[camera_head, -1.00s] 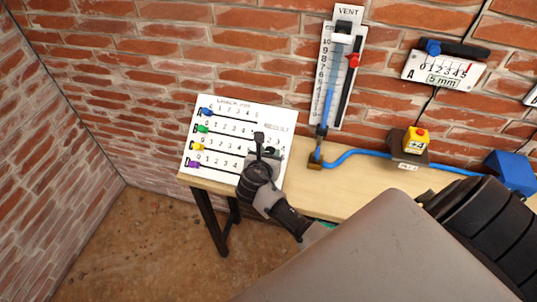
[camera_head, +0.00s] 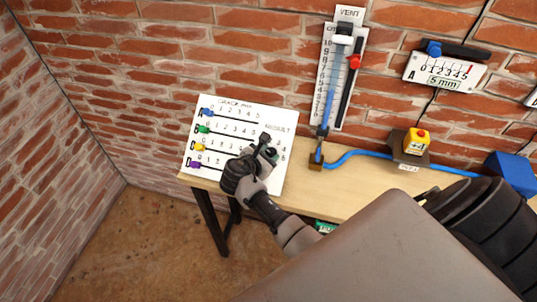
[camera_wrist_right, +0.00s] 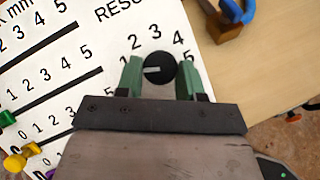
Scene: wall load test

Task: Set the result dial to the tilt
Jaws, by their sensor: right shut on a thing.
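The white board (camera_head: 276,114) headed "CRACK mm" stands at the left end of the bench, with a part marked "RESULT" at its right. The result dial (camera_wrist_right: 160,68) is a round black knob with a white pointer line, which points left in the right wrist view. In the head view my right gripper (camera_head: 268,153) covers the dial. My left gripper is not seen.
Blue, green, yellow and purple sliders (camera_head: 206,113) sit at the left ends of the board's scales. The bench (camera_head: 335,190) has clear room.

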